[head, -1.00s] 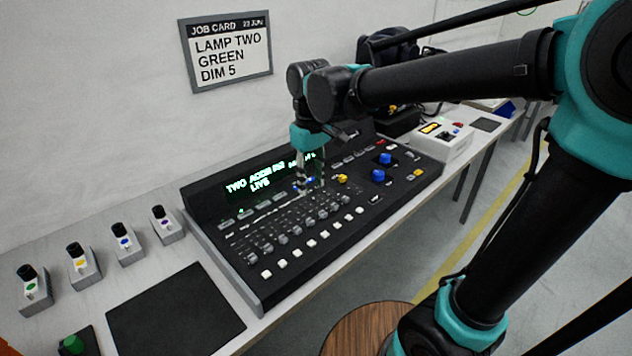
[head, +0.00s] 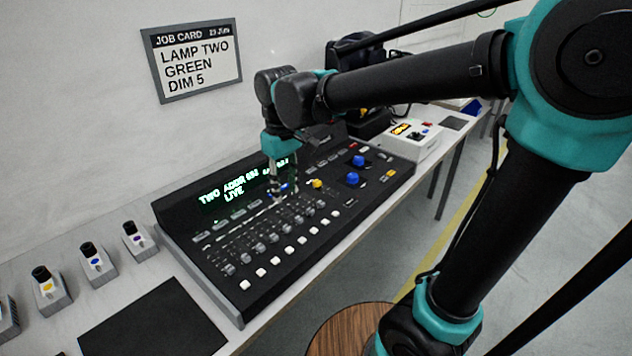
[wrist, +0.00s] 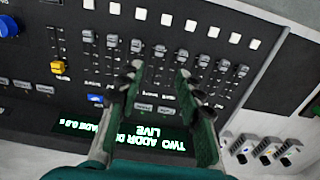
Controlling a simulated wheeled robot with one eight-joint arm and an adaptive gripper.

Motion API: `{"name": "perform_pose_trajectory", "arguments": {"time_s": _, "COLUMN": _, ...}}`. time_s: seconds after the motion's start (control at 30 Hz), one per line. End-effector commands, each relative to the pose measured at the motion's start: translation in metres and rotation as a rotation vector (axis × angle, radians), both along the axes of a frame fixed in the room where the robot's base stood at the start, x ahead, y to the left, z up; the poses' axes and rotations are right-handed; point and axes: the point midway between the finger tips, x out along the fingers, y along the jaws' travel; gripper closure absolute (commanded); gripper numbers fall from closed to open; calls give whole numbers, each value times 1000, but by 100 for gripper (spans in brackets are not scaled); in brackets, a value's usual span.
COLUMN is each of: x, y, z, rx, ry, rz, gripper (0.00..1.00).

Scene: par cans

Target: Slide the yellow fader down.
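The yellow fader (head: 317,183) is a small yellow cap near the top of its slot on the black lighting console (head: 232,290). It also shows in the wrist view (wrist: 58,67), at the left, with its slot running up the picture. My gripper (head: 282,193) points down over the console, left of the yellow fader in the head view. In the wrist view my gripper's fingers (wrist: 158,72) are apart with only console between them. They are to the right of the yellow fader and clear of it. Whether the fingertips touch the console cannot be told.
Several grey faders (head: 260,250) and white buttons (head: 275,260) fill the console's front. A blue button (wrist: 95,99) lies close to my gripper. Blue knobs (head: 352,178) are to the right. The lit display (head: 240,186) reads TWO and LIVE. A dark mat (head: 155,320) lies left.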

Motion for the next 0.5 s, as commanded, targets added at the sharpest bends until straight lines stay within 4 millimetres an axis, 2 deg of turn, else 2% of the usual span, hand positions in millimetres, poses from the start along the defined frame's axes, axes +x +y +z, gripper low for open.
{"name": "perform_pose_trajectory", "arguments": {"time_s": 0.17, "x": 0, "y": 0, "z": 0, "rx": 0, "ry": 0, "rz": 0, "gripper": 64}}
{"name": "perform_pose_trajectory", "arguments": {"time_s": 0.23, "x": 1, "y": 0, "z": 0, "rx": 0, "ry": 0, "rz": 0, "gripper": 60}}
{"name": "perform_pose_trajectory", "arguments": {"time_s": 0.3, "x": 8, "y": -1, "z": 3, "rx": 0, "ry": 0, "rz": -2, "gripper": 60}}
{"name": "perform_pose_trajectory", "arguments": {"time_s": 0.37, "x": 23, "y": -3, "z": 7, "rx": 0, "ry": 0, "rz": -6, "gripper": 60}}
{"name": "perform_pose_trajectory", "arguments": {"time_s": 0.47, "x": 67, "y": -11, "z": 20, "rx": 0, "ry": 0, "rz": -11, "gripper": 60}}
{"name": "perform_pose_trajectory", "arguments": {"time_s": 0.5, "x": 88, "y": -17, "z": 26, "rx": 0, "ry": 0, "rz": -12, "gripper": 60}}
